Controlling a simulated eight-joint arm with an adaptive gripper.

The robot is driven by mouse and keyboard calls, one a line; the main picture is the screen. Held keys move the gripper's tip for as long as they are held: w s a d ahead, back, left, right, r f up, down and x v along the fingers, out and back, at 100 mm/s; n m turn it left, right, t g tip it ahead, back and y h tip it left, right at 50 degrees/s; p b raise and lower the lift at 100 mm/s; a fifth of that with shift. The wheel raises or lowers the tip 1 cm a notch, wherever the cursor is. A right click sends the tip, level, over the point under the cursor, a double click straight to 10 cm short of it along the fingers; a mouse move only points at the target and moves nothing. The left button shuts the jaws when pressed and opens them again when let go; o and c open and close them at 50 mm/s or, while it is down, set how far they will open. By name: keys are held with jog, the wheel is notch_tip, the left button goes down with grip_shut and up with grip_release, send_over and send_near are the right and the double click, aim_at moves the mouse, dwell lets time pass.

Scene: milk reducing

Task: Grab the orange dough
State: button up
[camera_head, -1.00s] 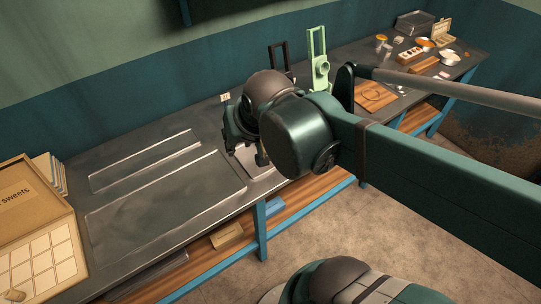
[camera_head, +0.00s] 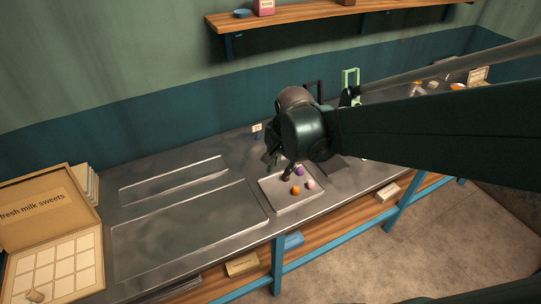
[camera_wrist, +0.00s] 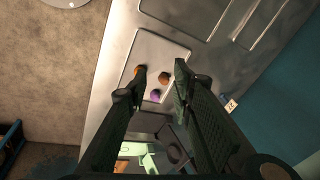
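The orange dough (camera_head: 296,190) is a small ball on a shallow metal tray (camera_head: 270,197) in the head view. A purple ball (camera_head: 300,171) and a pink ball (camera_head: 310,184) lie near it. My gripper (camera_head: 282,172) is above the tray's far left part, apart from the orange ball. In the wrist view my gripper (camera_wrist: 160,68) is open, its fingers spread and nothing held. An orange ball (camera_wrist: 140,69) shows there, partly hidden by the left finger. A brownish-orange ball (camera_wrist: 164,78) and the purple ball (camera_wrist: 155,95) lie between the fingers' lines of sight.
The metal workbench (camera_head: 140,180) has raised-edge panels left of the tray, clear of objects. An open sweets box (camera_head: 50,245) stands at the left end. A light green stand (camera_head: 350,82) is behind my arm. A wooden shelf (camera_head: 340,12) hangs on the wall.

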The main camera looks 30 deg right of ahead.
aim_at(296, 187)
jog(key=w+d+f+m+g, duration=0.1)
jog(key=d+f+m, duration=0.1)
jog(key=f+m, duration=0.1)
jog(key=d+f+m+p, duration=0.1)
jog(key=d+f+m, duration=0.2)
jog(key=w+d+f+m+g, duration=0.1)
jog(key=d+f+m, duration=0.2)
jog(key=shift+w+f+g, duration=0.3)
jog(key=shift+f, duration=0.1)
jog(key=shift+s+d+f+m+y+p, duration=0.1)
jog(key=shift+d+f+m+y+p, duration=0.25)
jog(key=shift+f+m, duration=0.3)
jog(key=shift+f, duration=0.25)
jog(key=shift+f, duration=1.1)
jog(key=shift+f, duration=0.1)
jog(key=shift+f+b, duration=0.5)
jog(key=shift+f, duration=2)
jog(key=c, duration=0.4)
